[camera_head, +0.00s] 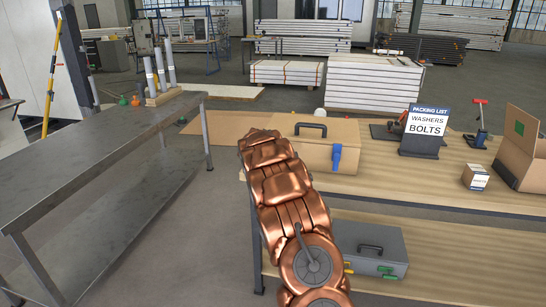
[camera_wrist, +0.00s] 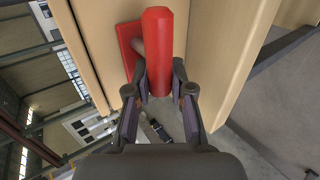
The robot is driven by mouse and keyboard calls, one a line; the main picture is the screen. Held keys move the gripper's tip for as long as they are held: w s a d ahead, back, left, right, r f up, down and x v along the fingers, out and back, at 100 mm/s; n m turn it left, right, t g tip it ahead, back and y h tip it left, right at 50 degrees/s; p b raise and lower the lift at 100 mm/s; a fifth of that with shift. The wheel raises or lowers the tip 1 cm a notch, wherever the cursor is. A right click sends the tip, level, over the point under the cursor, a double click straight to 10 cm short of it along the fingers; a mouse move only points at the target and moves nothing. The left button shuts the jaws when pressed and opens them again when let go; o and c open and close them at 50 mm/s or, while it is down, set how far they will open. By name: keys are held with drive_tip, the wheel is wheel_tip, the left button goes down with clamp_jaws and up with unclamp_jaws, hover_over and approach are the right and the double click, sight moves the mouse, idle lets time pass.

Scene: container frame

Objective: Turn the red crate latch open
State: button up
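The red latch (camera_wrist: 158,45) shows in the wrist view as a thick red handle on a red base plate (camera_wrist: 130,48), against the tan crate wall (camera_wrist: 208,45). My gripper (camera_wrist: 160,80) is open, with one finger on each side of the red handle. The gaps beside the handle look narrow; contact is unclear. In the head view the tan crate (camera_head: 318,152) stands on the wooden bench with a dark top handle and a blue latch (camera_head: 336,157) on its front. My copper-coloured arm reaches to its left side and hides the red latch and my gripper there.
The wooden bench (camera_head: 400,185) also holds a packing-list sign (camera_head: 424,130), a small box (camera_head: 476,177) and an open carton (camera_head: 520,150). A grey case (camera_head: 370,248) sits on the lower shelf. A metal table (camera_head: 100,165) stands left, with floor between.

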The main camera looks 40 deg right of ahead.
drive_tip(key=o, duration=0.5)
drive_tip(key=shift+c, duration=0.2)
drive_tip(key=shift+a, duration=0.1)
drive_tip(key=v, duration=1.2)
idle(0.5)
